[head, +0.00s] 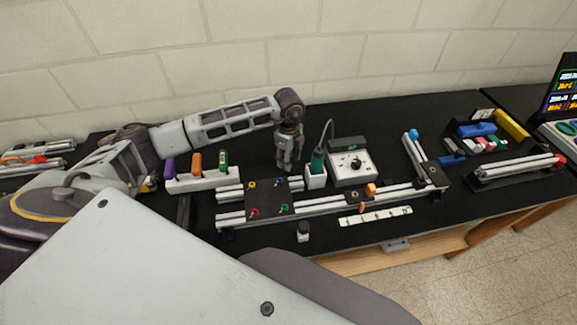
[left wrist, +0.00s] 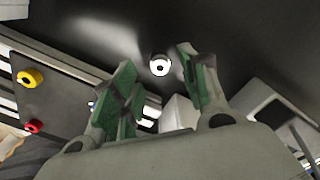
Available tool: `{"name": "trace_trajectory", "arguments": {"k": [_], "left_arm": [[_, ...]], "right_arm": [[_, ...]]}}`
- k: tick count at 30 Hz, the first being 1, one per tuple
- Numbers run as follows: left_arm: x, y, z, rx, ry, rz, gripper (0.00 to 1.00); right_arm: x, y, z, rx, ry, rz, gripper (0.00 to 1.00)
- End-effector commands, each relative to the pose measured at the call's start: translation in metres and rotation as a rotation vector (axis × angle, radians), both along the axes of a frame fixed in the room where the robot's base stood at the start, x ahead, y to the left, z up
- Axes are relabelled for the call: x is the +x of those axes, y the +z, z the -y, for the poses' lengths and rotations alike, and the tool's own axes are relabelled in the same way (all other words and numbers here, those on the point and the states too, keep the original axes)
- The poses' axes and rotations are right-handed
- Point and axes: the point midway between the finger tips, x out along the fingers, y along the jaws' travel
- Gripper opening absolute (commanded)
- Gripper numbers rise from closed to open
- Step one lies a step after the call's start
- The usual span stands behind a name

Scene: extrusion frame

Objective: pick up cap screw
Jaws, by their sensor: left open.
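My left gripper (head: 286,166) points down over the black bench, behind the dark plate and to the left of the green-handled iron. In the left wrist view its green-padded fingers (left wrist: 157,68) are apart and nothing is held. A small round white piece with a dark centre, apparently the cap screw's head (left wrist: 160,66), shows in the gap between the fingertips, seen end-on against the black surface. I cannot tell its distance from the fingers. In the head view I cannot make out the screw. My right gripper is not in view.
The dark plate (head: 268,199) with coloured rings sits on aluminium rails. The green-handled iron (head: 318,161) stands in a white holder beside a control box (head: 352,168). A white rack (head: 205,180) of coloured handles is left. A small jar (head: 303,232) stands near the front edge.

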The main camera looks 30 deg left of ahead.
Motion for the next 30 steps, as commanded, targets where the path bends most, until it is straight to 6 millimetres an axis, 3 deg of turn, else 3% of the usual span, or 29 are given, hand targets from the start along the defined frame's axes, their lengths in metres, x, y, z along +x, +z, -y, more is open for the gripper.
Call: {"name": "trace_trajectory", "arguments": {"k": [10,25,30], "left_arm": [[0.001,-0.029,-0.001,0.000,0.001,-0.001,0.44],[0.001,-0.032,-0.001,0.000,0.000,0.000,0.44],[0.001,-0.032,-0.001,0.000,0.000,0.000,0.23]], "right_arm": [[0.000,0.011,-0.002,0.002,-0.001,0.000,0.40],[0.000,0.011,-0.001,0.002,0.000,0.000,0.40],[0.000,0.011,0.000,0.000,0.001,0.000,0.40]]}}
